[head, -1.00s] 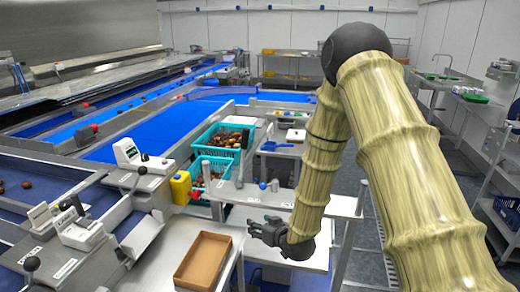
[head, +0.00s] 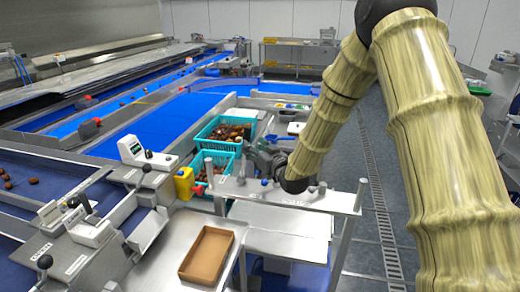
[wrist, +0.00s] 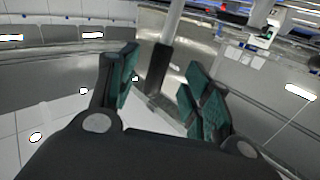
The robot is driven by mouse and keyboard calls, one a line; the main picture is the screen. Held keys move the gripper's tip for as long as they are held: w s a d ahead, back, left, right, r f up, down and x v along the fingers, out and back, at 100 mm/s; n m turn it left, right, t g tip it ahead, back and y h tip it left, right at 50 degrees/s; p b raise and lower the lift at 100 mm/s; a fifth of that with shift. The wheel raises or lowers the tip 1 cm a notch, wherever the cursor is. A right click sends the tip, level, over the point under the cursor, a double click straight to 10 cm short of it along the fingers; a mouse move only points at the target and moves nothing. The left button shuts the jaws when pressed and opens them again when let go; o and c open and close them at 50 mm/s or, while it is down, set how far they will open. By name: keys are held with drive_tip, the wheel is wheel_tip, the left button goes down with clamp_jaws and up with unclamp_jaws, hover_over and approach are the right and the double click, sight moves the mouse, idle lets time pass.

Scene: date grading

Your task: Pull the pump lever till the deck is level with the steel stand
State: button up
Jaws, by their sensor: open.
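The pump lever appears as a grey rod with a dark grip (wrist: 158,70) in the wrist view, standing between my spread fingers and beyond them. In the head view a slim upright that looks like this lever (head: 243,165) stands just left of my gripper (head: 258,156). My gripper is open and empty, with its green-padded fingers (wrist: 205,105) apart; I cannot tell whether either touches the grip. The pale deck (head: 285,218) lies right of the steel stand (head: 212,277). I cannot tell their exact height difference.
A brown tray (head: 207,254) sits on the stand. Teal crates of dates (head: 225,140) and a yellow container (head: 184,183) are close behind. Open floor (head: 368,215) lies to the right.

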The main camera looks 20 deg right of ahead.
drive_tip(key=shift+w+a+p, duration=0.2)
drive_tip(key=shift+w+p, duration=0.2)
drive_tip(key=shift+w, duration=0.7)
drive_tip(key=shift+w+a+p, duration=0.25)
drive_tip(key=shift+w+p, duration=0.1)
drive_tip(key=shift+w, duration=0.75)
drive_tip(key=shift+w+a+p, duration=0.2)
drive_tip(key=shift+w+p, duration=0.2)
drive_tip(key=shift+w, duration=0.7)
drive_tip(key=shift+c, duration=0.2)
clamp_jaws()
drive_tip(key=shift+a, duration=0.1)
